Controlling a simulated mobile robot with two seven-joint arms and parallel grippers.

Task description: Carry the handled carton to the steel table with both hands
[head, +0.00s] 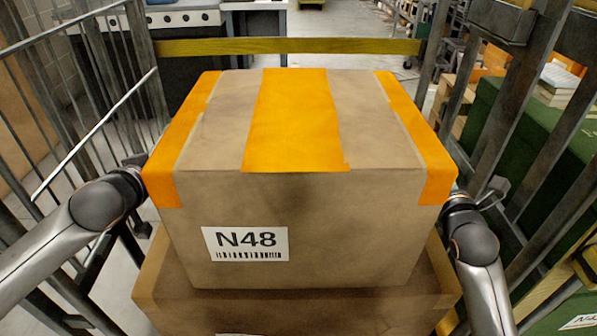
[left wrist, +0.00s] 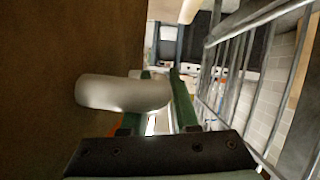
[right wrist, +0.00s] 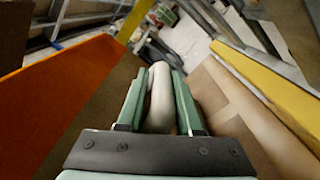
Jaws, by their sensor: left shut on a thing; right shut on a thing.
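The handled carton (head: 300,210), brown with orange tape and an N48 label, is level in front of me above a larger brown carton (head: 170,285). Whether it rests on that carton or is slightly raised, I cannot tell. My left gripper (left wrist: 160,75) is shut on a pale handle (left wrist: 110,92) at the carton's left side. My right gripper (right wrist: 159,73) is shut on the other pale handle (right wrist: 159,100), which lies between its green fingers. In the head view the carton's sides mostly hide both grippers' fingers.
Metal bar fences stand close on the left (head: 90,110) and right (head: 530,120). A yellow bar (head: 290,46) crosses behind the carton. A green crate (head: 550,140) stands beyond the right bars. Floor shows past the yellow bar.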

